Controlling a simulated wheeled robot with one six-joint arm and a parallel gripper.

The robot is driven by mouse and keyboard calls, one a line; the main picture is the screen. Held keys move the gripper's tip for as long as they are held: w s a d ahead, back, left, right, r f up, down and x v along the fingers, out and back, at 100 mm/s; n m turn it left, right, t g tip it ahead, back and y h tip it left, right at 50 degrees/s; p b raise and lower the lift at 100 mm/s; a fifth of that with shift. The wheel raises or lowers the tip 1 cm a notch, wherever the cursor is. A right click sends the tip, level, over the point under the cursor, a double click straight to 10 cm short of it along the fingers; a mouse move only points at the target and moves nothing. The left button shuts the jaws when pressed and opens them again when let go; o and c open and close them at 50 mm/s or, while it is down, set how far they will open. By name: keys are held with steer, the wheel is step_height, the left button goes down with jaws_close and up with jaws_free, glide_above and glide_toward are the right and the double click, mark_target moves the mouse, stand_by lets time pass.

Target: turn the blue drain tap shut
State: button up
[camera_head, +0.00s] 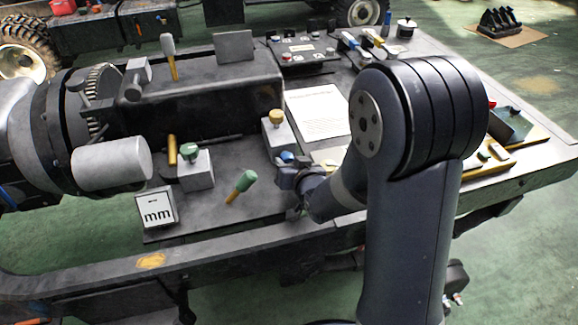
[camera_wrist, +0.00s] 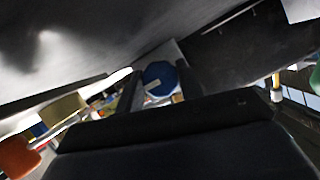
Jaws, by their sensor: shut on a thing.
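The blue drain tap (camera_head: 287,156) shows as a small blue knob just above my gripper (camera_head: 290,176), at the middle of the bench's near side in the head view. In the wrist view the round blue tap (camera_wrist: 159,76) sits between the two fingers of my gripper (camera_wrist: 160,88), with a pale bar across its face. The fingers are shut on the tap. My fingers hide most of the tap's body, and my forearm covers what lies to its right.
An "mm" sign (camera_head: 157,209) lies near the front edge. A white sheet (camera_head: 318,111) lies behind.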

stand_by(0.3)
steer(key=o, duration=1)
steer(key=shift+s, duration=0.1)
steer(key=p+v, duration=0.1)
steer(key=v, duration=0.9)
steer(key=shift+s+d+r, duration=0.1)
steer(key=shift+s+d, duration=0.15)
steer(key=b+x, duration=0.1)
steer(key=x, duration=1)
steer(key=shift+a, duration=0.15)
steer(key=shift+s+r+p, duration=0.1)
steer(key=shift+p, duration=0.3)
